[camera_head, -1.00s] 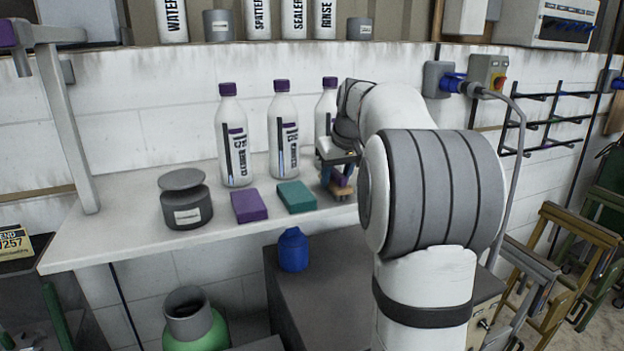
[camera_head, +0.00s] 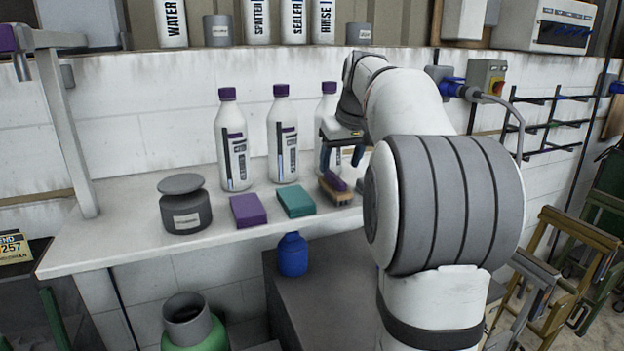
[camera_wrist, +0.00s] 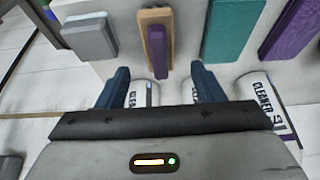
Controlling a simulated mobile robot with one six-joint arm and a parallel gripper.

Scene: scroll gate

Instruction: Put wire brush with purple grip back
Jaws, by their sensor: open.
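The wire brush (camera_head: 338,193) has a tan wooden body with a purple grip. It rests on the white shelf (camera_head: 120,230), to the right of the teal block. In the wrist view the brush (camera_wrist: 155,35) lies beyond the fingertips, its purple grip showing between them. My gripper (camera_head: 341,160) is open and empty, a little above the brush and in front of the rightmost bottle. Its two blue fingers (camera_wrist: 159,72) are spread apart in the wrist view, clear of the brush.
A teal block (camera_head: 296,201) and a purple block (camera_head: 248,210) lie left of the brush. A grey lidded jar (camera_head: 185,207) stands further left. White cleaner bottles (camera_head: 283,135) line the wall. A grey block (camera_wrist: 88,37) sits on the brush's other side.

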